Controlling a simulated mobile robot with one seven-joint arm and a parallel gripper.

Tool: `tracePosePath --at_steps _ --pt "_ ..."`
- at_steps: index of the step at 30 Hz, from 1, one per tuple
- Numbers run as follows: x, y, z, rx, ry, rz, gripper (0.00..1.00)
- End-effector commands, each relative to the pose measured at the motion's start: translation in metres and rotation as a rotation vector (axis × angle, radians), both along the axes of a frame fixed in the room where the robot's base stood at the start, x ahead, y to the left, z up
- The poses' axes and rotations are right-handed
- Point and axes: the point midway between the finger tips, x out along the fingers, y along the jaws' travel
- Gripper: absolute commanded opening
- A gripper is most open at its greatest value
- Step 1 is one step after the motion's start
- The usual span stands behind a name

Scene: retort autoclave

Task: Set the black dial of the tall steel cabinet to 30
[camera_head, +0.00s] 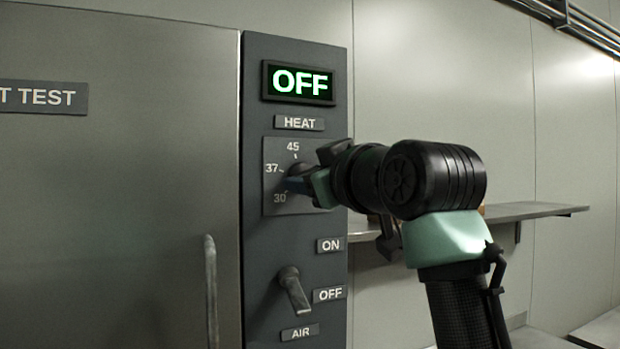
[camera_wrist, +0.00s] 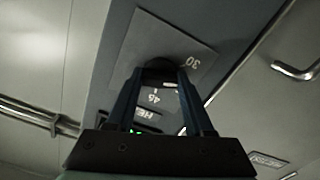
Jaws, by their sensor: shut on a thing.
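The black dial (camera_head: 299,169) is on a grey plate (camera_head: 275,205) marked 45, 37 and 30, on the dark control strip of the tall steel cabinet (camera_head: 130,180). My gripper (camera_head: 298,182) is shut on the dial, with its fingers on either side of it. In the wrist view the dial (camera_wrist: 158,66) sits between the fingertips of my gripper (camera_wrist: 158,76). The 30 and 45 labels show there too. The dial's pointer is hidden or too dark to read. The display (camera_head: 298,82) above reads OFF.
A vertical door handle (camera_head: 211,290) is at the lower left. A wall shelf (camera_head: 535,211) is on the right, behind my arm. Pipes run along the upper right wall.

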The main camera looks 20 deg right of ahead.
Motion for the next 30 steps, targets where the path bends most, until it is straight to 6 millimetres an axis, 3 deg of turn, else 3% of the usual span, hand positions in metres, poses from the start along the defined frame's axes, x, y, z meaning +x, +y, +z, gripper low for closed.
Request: tracePosePath --at_steps 15,30 --pt "0.0002 0.0001 -0.0001 -0.352 -0.011 0.001 0.0" --pt "0.0 -0.0001 0.0006 -0.425 -0.015 0.0 0.0"
